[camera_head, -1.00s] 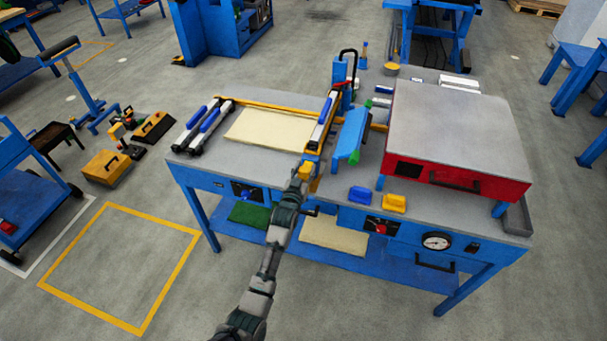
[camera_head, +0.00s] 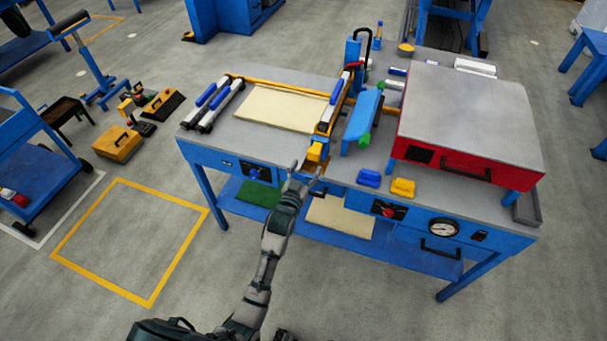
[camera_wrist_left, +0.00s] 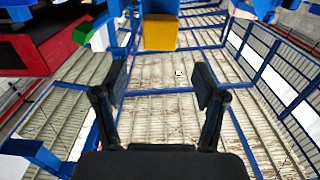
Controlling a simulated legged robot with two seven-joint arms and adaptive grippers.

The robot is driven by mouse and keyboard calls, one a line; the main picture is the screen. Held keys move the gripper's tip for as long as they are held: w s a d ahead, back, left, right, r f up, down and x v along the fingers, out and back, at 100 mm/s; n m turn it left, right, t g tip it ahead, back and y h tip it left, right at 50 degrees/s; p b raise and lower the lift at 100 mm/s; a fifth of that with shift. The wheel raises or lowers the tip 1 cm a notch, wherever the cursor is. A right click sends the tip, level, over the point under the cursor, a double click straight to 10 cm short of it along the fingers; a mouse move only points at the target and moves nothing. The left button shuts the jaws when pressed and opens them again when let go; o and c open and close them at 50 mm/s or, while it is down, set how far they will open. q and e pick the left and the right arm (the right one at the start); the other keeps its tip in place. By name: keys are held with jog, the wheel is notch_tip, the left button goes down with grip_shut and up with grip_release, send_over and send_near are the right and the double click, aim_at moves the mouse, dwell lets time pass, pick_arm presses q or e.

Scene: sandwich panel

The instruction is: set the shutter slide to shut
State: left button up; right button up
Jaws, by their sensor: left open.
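A yellow block (camera_head: 315,152) sits at the near end of a narrow rail unit (camera_head: 328,118) at the bench's front edge. It may be the shutter slide's grip; I cannot tell for sure. The yellow block also shows at the top of the left wrist view (camera_wrist_left: 160,32), beyond the fingertips. My left gripper (camera_head: 305,174) is just in front of and below the block, apart from it. In the left wrist view the fingers (camera_wrist_left: 160,84) are spread, with nothing between them. My right gripper is not in view.
A red box (camera_head: 465,165) with a grey top stands on the bench's right side. A blue block (camera_head: 368,178) and a yellow block-shaped piece (camera_head: 403,187) lie near the front edge. A blue tilted part (camera_head: 361,118) stands right of the rail. A pale sheet (camera_head: 280,108) lies left.

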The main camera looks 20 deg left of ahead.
pick_arm(q)
jog(key=s, duration=0.2)
jog(key=shift+s, duration=0.3)
jog(key=s+f+g, duration=0.3)
jog(key=s+f, duration=0.2)
jog(key=f, duration=0.6)
jog(key=s+f+m+g, duration=0.15)
jog(key=s+f, duration=0.25)
jog(key=f, duration=0.7)
jog(key=s+f+g, duration=0.4)
jog(key=s+f, duration=0.1)
jog(key=f, duration=0.6)
jog(key=s+a+f+g, duration=0.1)
jog(key=s+f+g, duration=0.1)
jog(key=s+f, duration=0.5)
jog(key=s+a+f+g, duration=0.1)
jog(key=s+f+g, duration=0.2)
jog(key=s, duration=1.1)
jog(key=s+a+f+g, duration=0.1)
jog(key=s+f+g, duration=0.2)
jog(key=s+f, duration=0.7)
jog(key=shift+s+a+f, duration=0.15)
jog(key=shift+s+f, duration=0.2)
jog(key=shift+s, duration=0.5)
